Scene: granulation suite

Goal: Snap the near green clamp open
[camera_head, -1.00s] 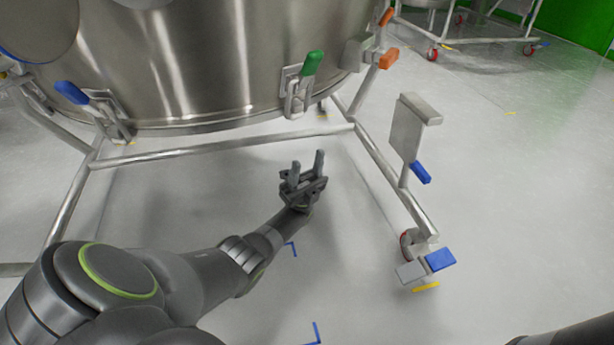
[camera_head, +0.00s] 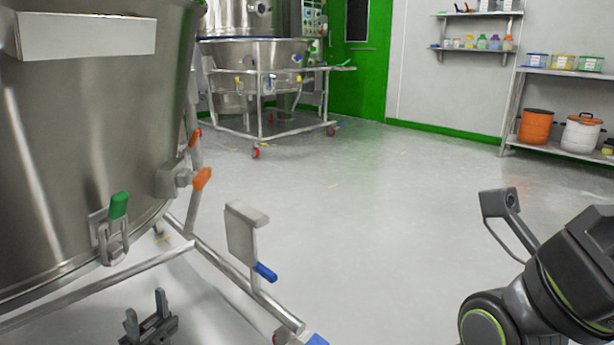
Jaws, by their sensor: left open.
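The near green clamp (camera_head: 116,220) sits on the side of the steel vessel (camera_head: 90,120) at the left, near its lower rim. Its green handle points up and its metal loop hangs below. My left gripper (camera_head: 146,318) is at the bottom left, below the clamp and apart from it. Its two fingers point up, spread open with nothing between them. My right arm (camera_head: 540,290) shows at the lower right, but its gripper fingers are not visible.
An orange-handled clamp (camera_head: 201,178) is farther round the vessel. The tubular frame (camera_head: 235,275) carries an upright plate (camera_head: 243,230) and a blue lever (camera_head: 266,271). Another vessel on a wheeled frame (camera_head: 260,70) and shelves (camera_head: 560,72) stand behind. The middle floor is clear.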

